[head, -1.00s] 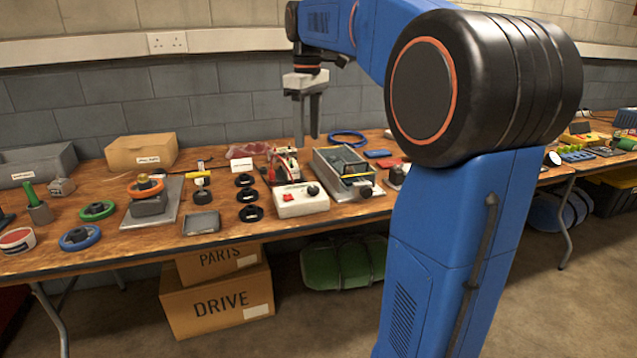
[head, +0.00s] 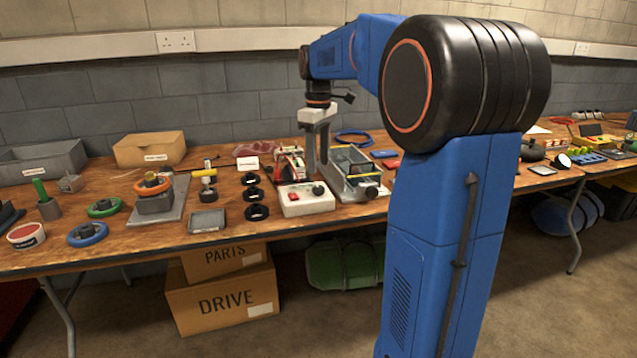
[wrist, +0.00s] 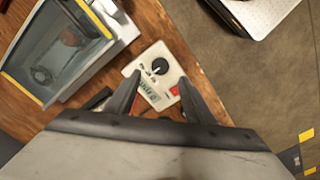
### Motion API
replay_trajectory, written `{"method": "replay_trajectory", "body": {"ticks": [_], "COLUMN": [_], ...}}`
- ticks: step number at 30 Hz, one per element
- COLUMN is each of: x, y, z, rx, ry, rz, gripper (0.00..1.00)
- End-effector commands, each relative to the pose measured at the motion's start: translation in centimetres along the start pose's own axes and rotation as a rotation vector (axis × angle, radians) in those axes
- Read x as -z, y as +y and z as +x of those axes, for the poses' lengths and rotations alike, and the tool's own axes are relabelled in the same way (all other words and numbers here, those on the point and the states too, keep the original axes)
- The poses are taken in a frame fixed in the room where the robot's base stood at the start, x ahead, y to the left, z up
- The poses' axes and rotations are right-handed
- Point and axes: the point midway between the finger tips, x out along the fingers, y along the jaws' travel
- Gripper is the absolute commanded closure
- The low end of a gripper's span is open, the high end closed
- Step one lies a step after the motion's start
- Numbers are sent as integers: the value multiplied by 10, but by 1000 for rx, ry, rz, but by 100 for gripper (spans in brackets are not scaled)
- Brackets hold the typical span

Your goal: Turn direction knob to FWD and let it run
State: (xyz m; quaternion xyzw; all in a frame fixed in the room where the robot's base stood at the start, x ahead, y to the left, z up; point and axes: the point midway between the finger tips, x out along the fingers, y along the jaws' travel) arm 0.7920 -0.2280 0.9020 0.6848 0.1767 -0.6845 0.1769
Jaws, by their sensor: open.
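The white control box (head: 306,203) lies near the table's front edge. It has a black direction knob (head: 318,188) and a red switch (head: 293,196). In the wrist view the knob (wrist: 160,67) is near the box's top corner, with the red switch (wrist: 174,90) near the right finger. The knob's marks are too small to read. My gripper (head: 317,165) points down above and just behind the box, open and empty. In the wrist view the fingertips of my gripper (wrist: 159,82) lie either side of the box's face, with the knob just beyond them.
A grey tray-like unit with a clear cover and yellow bar (head: 350,175) stands close on the right. A red and white device (head: 288,165) is behind the box. Black knobs (head: 256,212) stand in a row on the left.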

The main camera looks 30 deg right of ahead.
Motion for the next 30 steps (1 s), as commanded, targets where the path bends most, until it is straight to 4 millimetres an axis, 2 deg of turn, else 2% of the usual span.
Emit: {"method": "replay_trajectory", "body": {"ticks": [6, 12, 18, 26, 30], "x": [0, 0, 0, 0, 0], "y": [0, 0, 0, 0, 0], "z": [39, 63, 73, 74, 74], "rx": [2, 1, 1, 0, 0], "ry": [-2, -1, -1, 0, 0], "rz": [0, 0, 0, 0, 0], "gripper": [52, 52, 52, 52, 83]}}
